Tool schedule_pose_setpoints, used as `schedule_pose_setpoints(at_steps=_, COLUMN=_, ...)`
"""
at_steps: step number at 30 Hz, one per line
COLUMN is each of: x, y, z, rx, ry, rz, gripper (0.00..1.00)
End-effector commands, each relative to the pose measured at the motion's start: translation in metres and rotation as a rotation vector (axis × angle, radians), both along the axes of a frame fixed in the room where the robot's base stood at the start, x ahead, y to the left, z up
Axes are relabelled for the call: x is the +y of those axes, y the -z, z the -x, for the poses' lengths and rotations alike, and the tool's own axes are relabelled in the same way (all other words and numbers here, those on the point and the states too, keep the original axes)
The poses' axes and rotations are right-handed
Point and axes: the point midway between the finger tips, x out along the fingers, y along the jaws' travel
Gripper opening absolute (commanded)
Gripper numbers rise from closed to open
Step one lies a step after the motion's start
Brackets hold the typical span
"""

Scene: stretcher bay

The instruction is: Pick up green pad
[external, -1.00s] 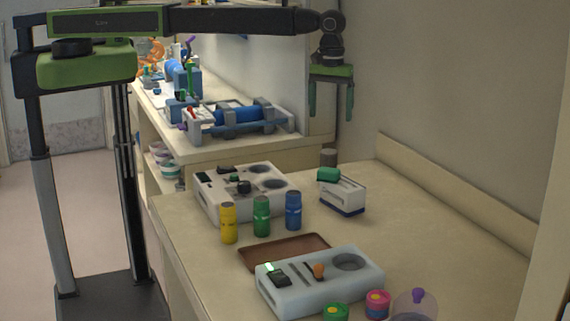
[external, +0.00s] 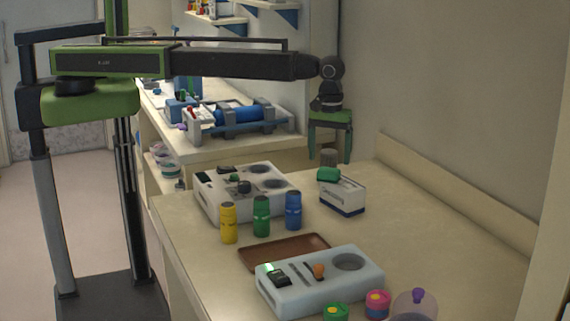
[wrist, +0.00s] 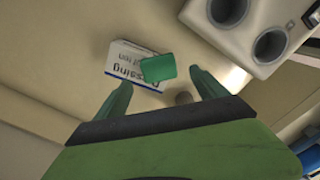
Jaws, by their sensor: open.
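The green pad (external: 328,174) rests on top of a white box (external: 342,195) with a blue lower band on the counter. In the wrist view the pad (wrist: 157,68) shows as a small green rectangle over the lettered box (wrist: 124,62), ahead of and between the fingers. My gripper (external: 330,158) is open and empty, pointing down above and behind the box. It also shows in the wrist view (wrist: 160,80) with its two green fingers spread apart. The gripper and the pad are apart.
A white device with round wells (external: 243,203) stands left of the box. Yellow (external: 229,223), green (external: 261,217) and blue (external: 293,211) bottles stand in front. A small grey cylinder (external: 328,157) is near the gripper. A brown tray (external: 283,250) and another device (external: 320,285) lie nearer.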

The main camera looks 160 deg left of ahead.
Motion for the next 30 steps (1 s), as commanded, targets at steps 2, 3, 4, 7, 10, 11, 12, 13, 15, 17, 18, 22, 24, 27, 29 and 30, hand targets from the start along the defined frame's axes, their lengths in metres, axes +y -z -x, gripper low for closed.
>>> schedule_pose_setpoints(at_steps=2, x=0.000, y=0.011, z=0.000, rx=0.000, ry=0.000, rz=0.000, gripper=0.82)
schedule_pose_setpoints(at_steps=3, x=0.000, y=0.018, z=0.000, rx=0.000, ry=0.000, rz=0.000, gripper=0.82)
schedule_pose_setpoints(at_steps=4, x=0.001, y=0.023, z=0.000, rx=0.000, ry=0.000, rz=0.000, gripper=0.82)
schedule_pose_setpoints(at_steps=7, x=0.001, y=0.042, z=0.000, rx=0.000, ry=0.000, rz=0.000, gripper=0.82)
schedule_pose_setpoints(at_steps=10, x=0.001, y=0.053, z=0.000, rx=-0.001, ry=0.000, rz=-0.001, gripper=0.82)
schedule_pose_setpoints(at_steps=11, x=0.001, y=0.053, z=0.000, rx=0.000, ry=0.000, rz=-0.001, gripper=0.82)
schedule_pose_setpoints(at_steps=12, x=0.001, y=0.053, z=0.000, rx=-0.001, ry=0.000, rz=-0.002, gripper=0.82)
schedule_pose_setpoints(at_steps=13, x=0.001, y=0.052, z=0.000, rx=-0.001, ry=0.000, rz=-0.002, gripper=0.82)
schedule_pose_setpoints(at_steps=15, x=0.001, y=0.050, z=0.000, rx=-0.001, ry=0.000, rz=-0.002, gripper=0.82)
schedule_pose_setpoints(at_steps=17, x=0.001, y=0.049, z=0.000, rx=-0.001, ry=0.000, rz=-0.002, gripper=0.82)
schedule_pose_setpoints(at_steps=18, x=0.001, y=0.049, z=0.000, rx=-0.001, ry=0.000, rz=-0.002, gripper=0.78)
schedule_pose_setpoints(at_steps=22, x=0.001, y=0.049, z=0.000, rx=-0.001, ry=0.000, rz=-0.002, gripper=0.61)
schedule_pose_setpoints(at_steps=24, x=0.001, y=0.049, z=0.000, rx=0.000, ry=0.000, rz=-0.001, gripper=0.52)
schedule_pose_setpoints(at_steps=27, x=0.001, y=0.049, z=0.000, rx=0.000, ry=0.000, rz=-0.001, gripper=0.39)
schedule_pose_setpoints(at_steps=29, x=0.001, y=0.049, z=0.000, rx=0.000, ry=0.000, rz=-0.001, gripper=0.31)
schedule_pose_setpoints(at_steps=30, x=0.001, y=0.049, z=0.000, rx=0.000, ry=0.000, rz=-0.001, gripper=0.26)
